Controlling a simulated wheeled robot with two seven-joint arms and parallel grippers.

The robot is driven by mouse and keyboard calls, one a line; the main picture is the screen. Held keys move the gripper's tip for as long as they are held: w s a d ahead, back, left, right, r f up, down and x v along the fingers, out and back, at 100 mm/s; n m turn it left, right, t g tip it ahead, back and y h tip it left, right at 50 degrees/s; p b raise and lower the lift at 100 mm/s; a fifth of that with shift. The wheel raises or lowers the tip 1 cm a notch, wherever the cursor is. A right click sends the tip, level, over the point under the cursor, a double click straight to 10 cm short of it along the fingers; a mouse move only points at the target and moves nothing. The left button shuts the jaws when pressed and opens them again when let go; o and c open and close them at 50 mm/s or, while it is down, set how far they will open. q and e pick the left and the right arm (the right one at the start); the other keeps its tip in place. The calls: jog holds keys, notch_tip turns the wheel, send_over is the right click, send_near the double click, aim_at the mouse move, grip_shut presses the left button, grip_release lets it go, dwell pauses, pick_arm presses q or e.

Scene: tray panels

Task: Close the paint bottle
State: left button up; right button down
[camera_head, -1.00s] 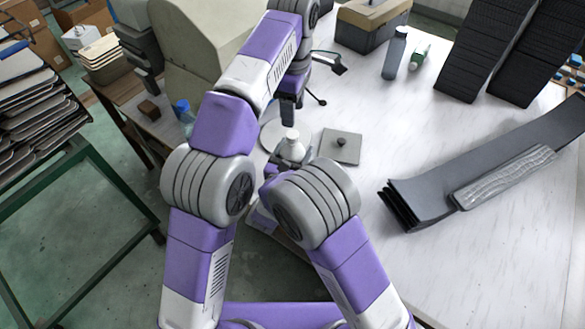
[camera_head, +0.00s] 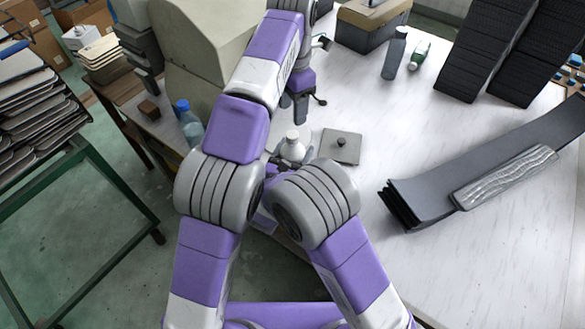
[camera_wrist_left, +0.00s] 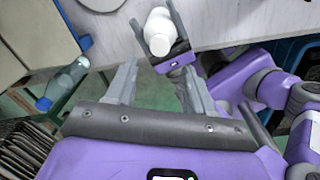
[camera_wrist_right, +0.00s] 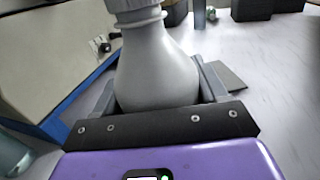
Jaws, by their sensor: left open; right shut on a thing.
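The white paint bottle (camera_head: 292,147) shows in the head view just beyond my right forearm. My right gripper (camera_wrist_right: 157,88) is shut around its wide body; in the right wrist view the bottle (camera_wrist_right: 155,70) stands upright between the fingers, with a ribbed white top at its neck. My left gripper (camera_head: 298,108) is open and empty, above and apart from the bottle. In the left wrist view the bottle (camera_wrist_left: 160,30) lies beyond the open fingers of that gripper (camera_wrist_left: 158,85). I cannot tell whether its white top is a separate cap.
A grey square plate (camera_head: 350,156) with a small dark knob (camera_head: 341,142) lies right of the bottle. A pale round disc (camera_head: 272,137) lies by the bottle. A blue-capped clear bottle (camera_head: 190,125) stands at left.

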aim_at(292, 134)
pick_arm(q)
jog(key=shift+f, duration=4)
jog(key=shift+c, duration=0.5)
